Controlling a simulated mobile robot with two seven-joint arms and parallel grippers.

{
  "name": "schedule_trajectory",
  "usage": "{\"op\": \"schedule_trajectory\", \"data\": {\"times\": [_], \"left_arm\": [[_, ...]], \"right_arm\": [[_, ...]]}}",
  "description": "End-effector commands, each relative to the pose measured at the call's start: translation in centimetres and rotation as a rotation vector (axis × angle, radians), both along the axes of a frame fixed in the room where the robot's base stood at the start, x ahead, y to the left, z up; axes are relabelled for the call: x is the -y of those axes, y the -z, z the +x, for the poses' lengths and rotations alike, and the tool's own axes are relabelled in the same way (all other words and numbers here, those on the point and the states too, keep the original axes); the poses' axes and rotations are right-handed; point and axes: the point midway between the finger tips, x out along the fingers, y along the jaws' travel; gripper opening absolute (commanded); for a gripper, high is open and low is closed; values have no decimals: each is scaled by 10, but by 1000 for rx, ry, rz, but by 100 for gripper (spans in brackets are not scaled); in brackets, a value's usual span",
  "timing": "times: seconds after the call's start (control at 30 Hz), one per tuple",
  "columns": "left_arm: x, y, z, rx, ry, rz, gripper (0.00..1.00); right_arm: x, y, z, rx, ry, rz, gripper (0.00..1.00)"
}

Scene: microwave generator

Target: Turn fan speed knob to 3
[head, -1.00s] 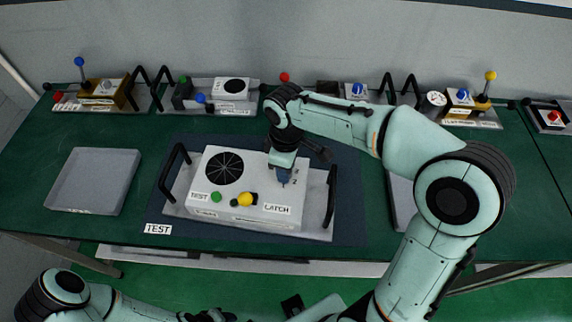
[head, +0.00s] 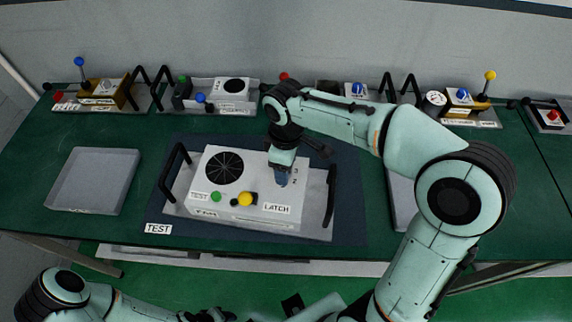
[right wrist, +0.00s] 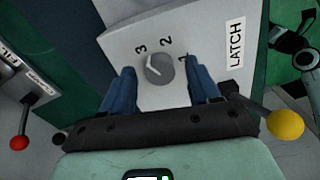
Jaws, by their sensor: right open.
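The white generator box (head: 222,208) sits on the mat, with a round black fan grille (head: 224,167) on top. The grey fan speed knob (right wrist: 159,70) shows in the right wrist view, beside the printed numbers 3, 2 and 1. Its white pointer mark lies to the left, roughly on the side of the 3; its exact setting is hard to read. My right gripper (right wrist: 161,88) is open, with one blue finger on each side of the knob and gaps between. In the head view my right gripper (head: 281,182) hides the knob. My left gripper (head: 207,315) shows only partly at the bottom edge.
The yellow ball (head: 245,199) and green button (head: 216,197) are on the box front. Black handles (head: 331,194) stand at both sides. A grey tray (head: 95,180) lies at left. Several devices with levers line the back.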

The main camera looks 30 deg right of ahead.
Motion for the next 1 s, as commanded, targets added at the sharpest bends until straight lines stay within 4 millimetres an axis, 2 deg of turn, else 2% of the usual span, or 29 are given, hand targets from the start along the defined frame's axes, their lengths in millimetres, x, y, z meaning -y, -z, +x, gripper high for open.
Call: {"op": "schedule_trajectory", "data": {"times": [0.3,0.5,0.7,1.0], "left_arm": [[0,-15,11,12,0,0,47],[0,-24,18,20,1,0,47],[0,-28,21,25,0,0,47],[0,-28,21,24,1,0,47]], "right_arm": [[0,-70,2,8,0,1,61],[0,-108,1,6,-1,1,61],[0,-125,0,4,-2,1,61],[0,-127,0,1,-1,0,61]]}}
